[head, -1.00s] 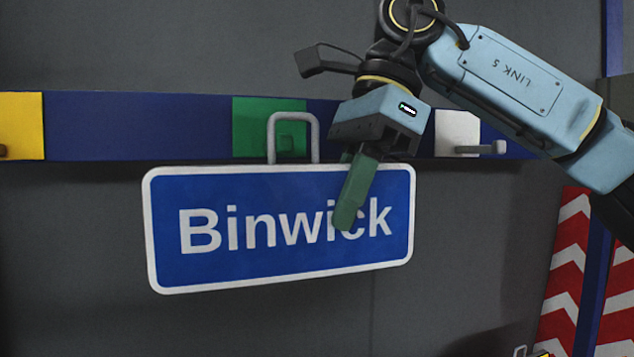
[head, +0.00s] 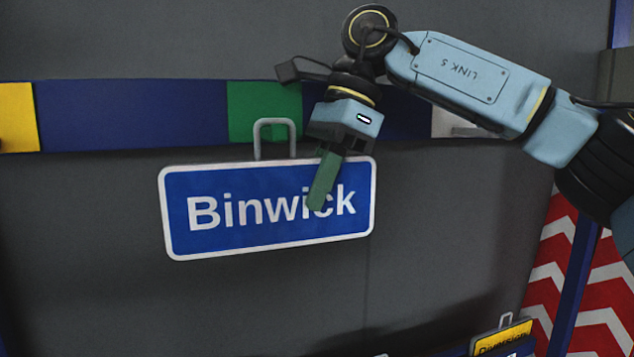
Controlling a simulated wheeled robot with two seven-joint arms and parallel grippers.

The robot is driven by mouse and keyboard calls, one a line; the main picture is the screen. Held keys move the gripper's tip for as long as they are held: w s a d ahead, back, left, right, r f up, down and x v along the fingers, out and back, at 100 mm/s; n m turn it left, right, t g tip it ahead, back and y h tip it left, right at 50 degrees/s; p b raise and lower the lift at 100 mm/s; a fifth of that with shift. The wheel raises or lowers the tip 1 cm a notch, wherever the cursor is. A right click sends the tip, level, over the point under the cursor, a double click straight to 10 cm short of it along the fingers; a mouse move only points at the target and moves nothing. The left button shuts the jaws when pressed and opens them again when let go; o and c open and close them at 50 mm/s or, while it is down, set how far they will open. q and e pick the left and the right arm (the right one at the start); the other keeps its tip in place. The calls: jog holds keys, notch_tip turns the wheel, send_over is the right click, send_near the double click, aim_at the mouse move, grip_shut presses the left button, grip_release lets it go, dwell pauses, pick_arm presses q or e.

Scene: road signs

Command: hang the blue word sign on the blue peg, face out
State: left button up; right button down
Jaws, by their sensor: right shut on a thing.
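The blue word sign (head: 265,235) reads "Binwick" in white, with a white border and a grey loop (head: 274,122) on top. Its face is toward me, and it tilts slightly, right end higher. My right gripper (head: 325,182) is shut on the sign's upper edge, right of the loop; a green finger crosses the face and covers part of the last letters. The loop overlaps the lower part of the green patch (head: 262,97) on the rail. I cannot make out a blue peg. My left gripper is not in view.
A dark blue rail (head: 130,115) crosses the grey wall, with a yellow patch (head: 17,118) at left and a white patch (head: 447,123) mostly behind my right arm. Red-and-white chevron boards (head: 600,285) and a yellow sign (head: 500,337) stand at lower right.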

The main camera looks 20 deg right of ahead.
jog(key=shift+f, duration=0.2)
jog(key=c, duration=1.4)
grip_release()
jog(key=shift+r, duration=0.1)
jog(key=v, duration=1.3)
jog(key=shift+r, duration=0.1)
